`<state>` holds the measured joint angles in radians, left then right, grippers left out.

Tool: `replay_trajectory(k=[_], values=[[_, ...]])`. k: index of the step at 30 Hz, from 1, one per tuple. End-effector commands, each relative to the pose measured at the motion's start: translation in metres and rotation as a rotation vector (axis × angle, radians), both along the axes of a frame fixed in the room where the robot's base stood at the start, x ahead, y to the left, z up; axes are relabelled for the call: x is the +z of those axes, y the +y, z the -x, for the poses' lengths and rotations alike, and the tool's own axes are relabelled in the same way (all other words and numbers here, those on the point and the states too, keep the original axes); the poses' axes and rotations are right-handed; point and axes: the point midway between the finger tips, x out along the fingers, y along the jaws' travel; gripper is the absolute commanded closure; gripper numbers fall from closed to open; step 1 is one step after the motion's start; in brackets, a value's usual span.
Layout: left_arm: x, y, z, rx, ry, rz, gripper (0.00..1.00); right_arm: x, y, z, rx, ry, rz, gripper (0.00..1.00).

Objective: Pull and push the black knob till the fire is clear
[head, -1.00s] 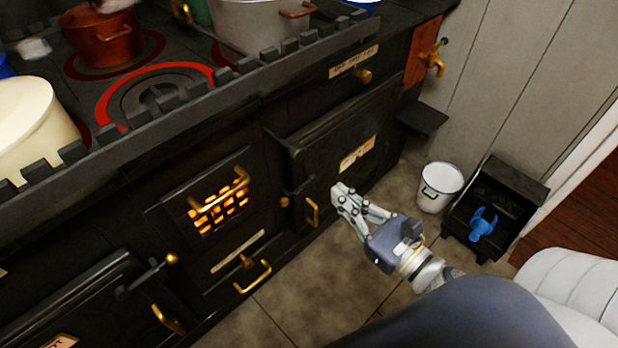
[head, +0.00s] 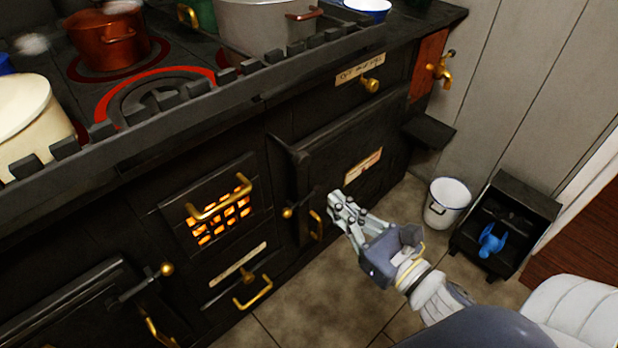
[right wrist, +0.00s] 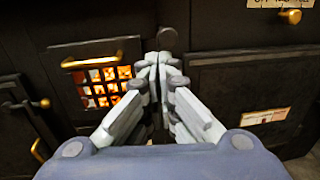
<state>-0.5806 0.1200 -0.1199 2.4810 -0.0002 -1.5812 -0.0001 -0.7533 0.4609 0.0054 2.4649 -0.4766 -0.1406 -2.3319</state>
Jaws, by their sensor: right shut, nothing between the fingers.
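The fire glows orange behind the barred grate (head: 215,222) of the black stove, and it also shows in the right wrist view (right wrist: 102,88). My right gripper (head: 335,203) is shut and empty in front of the closed oven door, right of the grate. In the right wrist view its fingertips (right wrist: 160,60) are together. A dark rounded piece (right wrist: 166,38) shows just beyond them, against the stove front; it may be the black knob, but I cannot tell, nor whether the fingers touch it. My left gripper is not in view.
Brass handles stick out from the grate (head: 218,200) and the drawer below it (head: 253,292). A white bucket (head: 446,203) and a black bin with a blue item (head: 492,240) stand at the right. Pots, including a copper one (head: 107,40), sit on the stovetop.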

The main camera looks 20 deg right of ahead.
Motion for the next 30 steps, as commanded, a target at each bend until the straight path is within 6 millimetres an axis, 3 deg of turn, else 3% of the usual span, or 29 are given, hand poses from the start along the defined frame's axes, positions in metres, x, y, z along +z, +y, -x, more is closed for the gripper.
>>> replay_trajectory(k=[18,30], values=[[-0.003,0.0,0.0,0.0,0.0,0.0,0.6,-0.001,0.02,-0.077,0.001,-0.001,0.001,1.0],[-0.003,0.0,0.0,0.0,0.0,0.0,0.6,-0.002,0.024,-0.092,0.001,0.002,0.001,1.0]])
